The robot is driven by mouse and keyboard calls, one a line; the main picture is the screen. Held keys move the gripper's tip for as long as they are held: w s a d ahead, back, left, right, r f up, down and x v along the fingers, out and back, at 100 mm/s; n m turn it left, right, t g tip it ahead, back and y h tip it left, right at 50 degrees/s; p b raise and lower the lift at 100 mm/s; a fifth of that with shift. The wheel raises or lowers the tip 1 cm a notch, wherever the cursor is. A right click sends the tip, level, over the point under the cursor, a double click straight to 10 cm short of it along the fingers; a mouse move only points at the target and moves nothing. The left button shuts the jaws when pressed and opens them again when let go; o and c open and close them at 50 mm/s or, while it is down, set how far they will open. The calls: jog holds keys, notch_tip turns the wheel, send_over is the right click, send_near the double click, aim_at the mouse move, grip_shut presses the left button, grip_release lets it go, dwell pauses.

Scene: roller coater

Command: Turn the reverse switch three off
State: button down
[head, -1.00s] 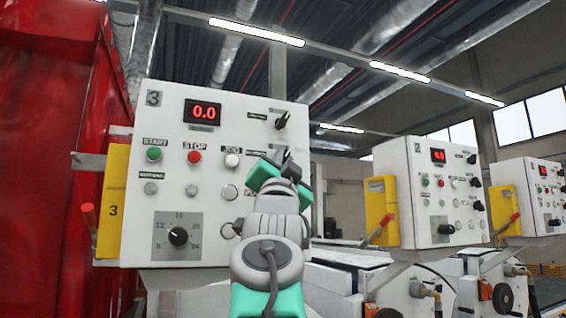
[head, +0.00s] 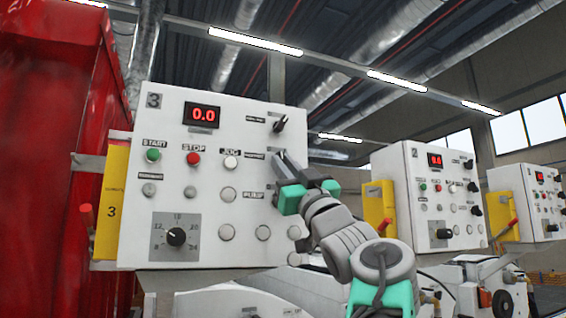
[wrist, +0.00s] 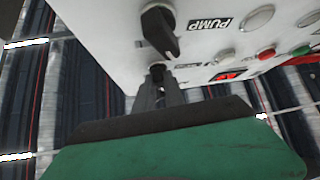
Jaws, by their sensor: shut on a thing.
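The white control panel marked 3 (head: 150,125) fills the left-middle of the head view. Its reverse switch, a black knob, sits in the right-hand column between the top switch (head: 280,124) and the pump switch. My gripper (head: 281,160) reaches it from the right and hides most of it. In the wrist view the reverse switch (wrist: 157,70) shows at the tips of my narrow grey fingers, which are shut on it. The black pump switch (wrist: 160,30) is beside it, next to the PUMP label. The exact angle of the reverse switch is hard to tell.
Panel 3 also carries a green start button (head: 153,155), a red stop button (head: 193,159), a display reading 0.0 (head: 203,114) and a dial (head: 177,236). A red machine wall (head: 50,140) stands at left. Panel 2 (head: 415,200) is to the right.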

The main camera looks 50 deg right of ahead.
jog(key=n+y+p, duration=0.1)
jog(key=n+y, duration=0.2)
jog(key=n, duration=0.1)
jog(key=n+y+p, duration=0.1)
jog(key=y, duration=0.1)
jog(key=shift+s+d+r+n+t+y+p, duration=0.2)
jog(key=shift+r+n+t+y+p, duration=0.1)
jog(key=shift+n+p, duration=0.1)
jog(key=shift+f+n+y+p, duration=0.1)
jog(key=shift+n+y+p, duration=0.3)
jog(key=shift+n+y, duration=0.55)
jog(key=shift+a+n, duration=0.1)
jog(key=shift+n, duration=0.15)
jog(key=c, duration=1.4)
grip_release()
jog(key=shift+w, duration=0.1)
jog(key=shift+c, duration=0.2)
jog(key=shift+f, duration=0.1)
jog(key=b+v, duration=0.3)
jog(key=v, duration=0.4)
jog(key=shift+s+b, duration=0.35)
jog(key=shift+s, duration=0.05)
